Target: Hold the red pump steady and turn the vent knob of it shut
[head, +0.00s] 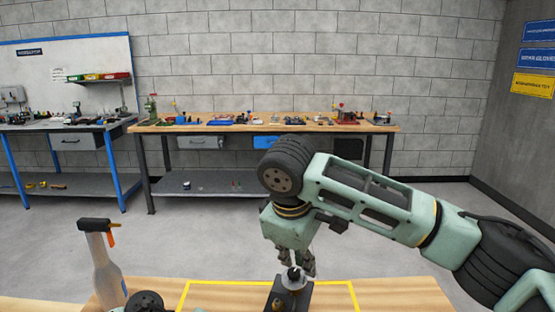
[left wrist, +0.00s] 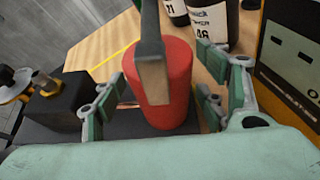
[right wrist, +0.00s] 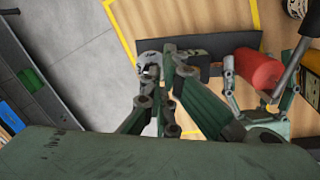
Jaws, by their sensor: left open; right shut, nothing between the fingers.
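The red pump has a red cylinder (left wrist: 172,85) on a dark base, with a grey lever (left wrist: 150,50) crossing in front of it in the left wrist view. My left gripper (left wrist: 160,103) is open, one finger on each side of the cylinder, with visible gaps. The cylinder also shows in the right wrist view (right wrist: 258,68). A black block (left wrist: 55,103) with a brass fitting and a pale, dark-tipped knob (left wrist: 12,82) is at the pump's end. In the head view, my right gripper (head: 300,262) is shut and empty just behind the knob (head: 293,276); contact is unclear.
A spray bottle (head: 105,268) stands at the near table's left. Yellow tape (head: 225,283) outlines an area around the pump. Dark labelled bottles (left wrist: 208,22) and a dark box (left wrist: 290,50) stand beyond the cylinder. A cluttered bench (head: 230,128) is along the far wall.

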